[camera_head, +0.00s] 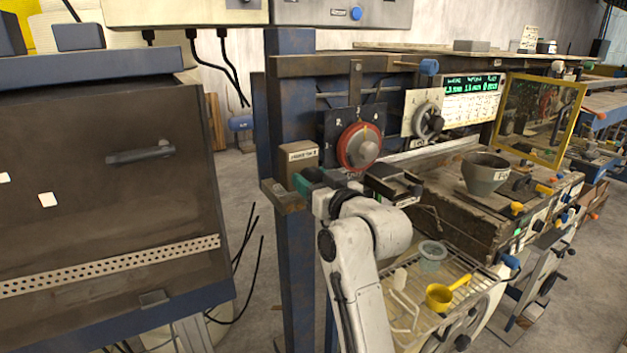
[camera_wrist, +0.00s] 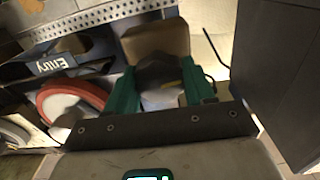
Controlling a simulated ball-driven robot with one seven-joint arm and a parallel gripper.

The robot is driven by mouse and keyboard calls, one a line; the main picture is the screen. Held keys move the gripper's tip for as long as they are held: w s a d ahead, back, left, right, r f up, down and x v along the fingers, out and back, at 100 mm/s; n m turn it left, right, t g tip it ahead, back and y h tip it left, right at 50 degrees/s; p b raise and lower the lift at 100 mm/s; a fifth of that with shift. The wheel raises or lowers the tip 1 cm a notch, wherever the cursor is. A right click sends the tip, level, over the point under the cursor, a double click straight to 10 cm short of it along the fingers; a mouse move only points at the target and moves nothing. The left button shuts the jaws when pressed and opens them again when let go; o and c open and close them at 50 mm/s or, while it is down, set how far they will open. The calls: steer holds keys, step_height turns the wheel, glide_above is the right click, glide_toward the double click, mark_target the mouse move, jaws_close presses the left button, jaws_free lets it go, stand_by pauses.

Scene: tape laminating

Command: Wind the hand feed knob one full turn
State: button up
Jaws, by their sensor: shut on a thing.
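My gripper (camera_head: 308,186) is at the left end of the machine, just below a small tan box (camera_head: 302,158) with a label. In the wrist view its two green fingers (camera_wrist: 158,84) stand on either side of a rounded grey and dark knob (camera_wrist: 160,92), which I take to be the hand feed knob, and are shut on it. A small yellowish mark shows on the knob. The tan box (camera_wrist: 156,42) lies just beyond it. In the head view my gripper and wrist hide the knob. How far it is turned cannot be told.
A red-rimmed dial (camera_head: 346,147) is close to the right of my gripper; it also shows in the wrist view (camera_wrist: 84,92). A blue post (camera_head: 296,240) stands below. A dark cabinet (camera_head: 100,200) stands left, across a gap. A wire rack (camera_head: 468,290) holds a yellow ladle (camera_head: 440,297).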

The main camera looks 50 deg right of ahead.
steer(key=m+p, duration=0.1)
steer(key=m, duration=0.4)
steer(key=m+p, duration=0.1)
steer(key=m, duration=0.8)
steer(key=shift+m+p, duration=0.35)
steer(key=shift+m, duration=0.05)
steer(key=shift+d+f+m, duration=0.1)
steer(key=shift+m, duration=2.2)
steer(key=o, duration=1)
steer(key=shift+s, duration=0.1)
